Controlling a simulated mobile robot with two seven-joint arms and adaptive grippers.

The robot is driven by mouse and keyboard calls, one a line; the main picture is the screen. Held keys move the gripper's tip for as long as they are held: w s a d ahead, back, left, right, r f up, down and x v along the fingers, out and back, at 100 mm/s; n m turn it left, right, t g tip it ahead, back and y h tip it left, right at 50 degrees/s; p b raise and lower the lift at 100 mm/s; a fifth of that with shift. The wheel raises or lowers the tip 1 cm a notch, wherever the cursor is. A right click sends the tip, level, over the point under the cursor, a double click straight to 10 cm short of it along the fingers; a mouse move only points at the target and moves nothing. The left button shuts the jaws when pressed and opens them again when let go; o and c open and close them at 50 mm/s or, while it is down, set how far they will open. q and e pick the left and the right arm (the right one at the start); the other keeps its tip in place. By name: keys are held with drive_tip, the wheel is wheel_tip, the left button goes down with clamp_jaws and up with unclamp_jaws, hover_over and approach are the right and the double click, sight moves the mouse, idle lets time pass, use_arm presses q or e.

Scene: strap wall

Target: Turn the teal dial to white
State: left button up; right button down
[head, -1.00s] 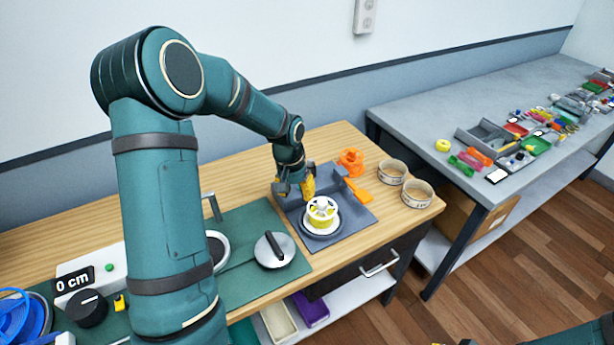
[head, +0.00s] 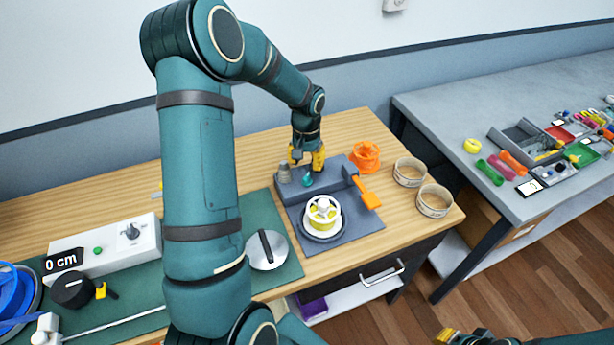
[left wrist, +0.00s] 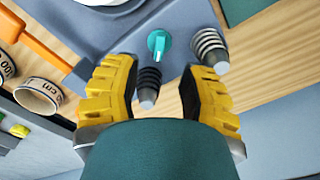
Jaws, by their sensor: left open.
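The teal dial (head: 307,181) sits on a grey base (head: 335,177) on the wooden bench. In the left wrist view the teal dial (left wrist: 159,44) is a round knob with a pale pointer line, ahead of the fingertips and between them. My left gripper (head: 307,158) is above the back of the base, and its yellow-padded fingers (left wrist: 158,70) are spread apart and empty. They appear clear of the dial. No white mark for the dial can be made out. My right gripper (head: 462,338) shows only in part at the bottom edge.
A ribbed grey post (left wrist: 210,50) stands beside the dial, with a darker one (left wrist: 148,85) close to the fingers. A white and yellow spool (head: 322,213) sits in front. An orange spool (head: 365,156) and two round tins (head: 433,201) are to the right.

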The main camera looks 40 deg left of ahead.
sight(307, 176)
use_arm(q)
wheel_tip(307, 176, down, 6)
drive_tip(key=shift+f, duration=0.2)
clamp_jaws()
